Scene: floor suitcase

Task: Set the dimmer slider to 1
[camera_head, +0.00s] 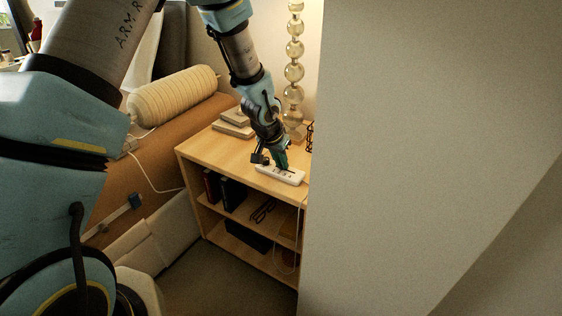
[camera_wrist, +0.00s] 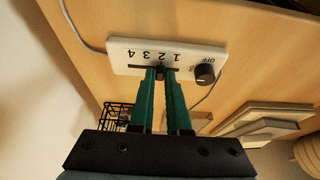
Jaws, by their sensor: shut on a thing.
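The dimmer (camera_head: 297,179) is a white panel on top of the wooden shelf unit; it also shows in the wrist view (camera_wrist: 122,64). Its printed numbers appear upside down in the wrist view, 4 at the left and 1 at the right. The small dark slider (camera_wrist: 160,72) sits in the slot near the 2. My gripper (camera_head: 284,168) points down at the panel. In the wrist view, its two green fingers (camera_wrist: 160,75) stand on either side of the slider, shut on it and partly hiding it and the slot.
A round black knob (camera_wrist: 205,74) marked OFF is on the panel to the right of my fingers. A bead-column lamp (camera_head: 294,73) and stacked books (camera_head: 235,122) stand on the shelf unit (camera_head: 222,154). A large pale wall (camera_head: 430,150) rises close on the right.

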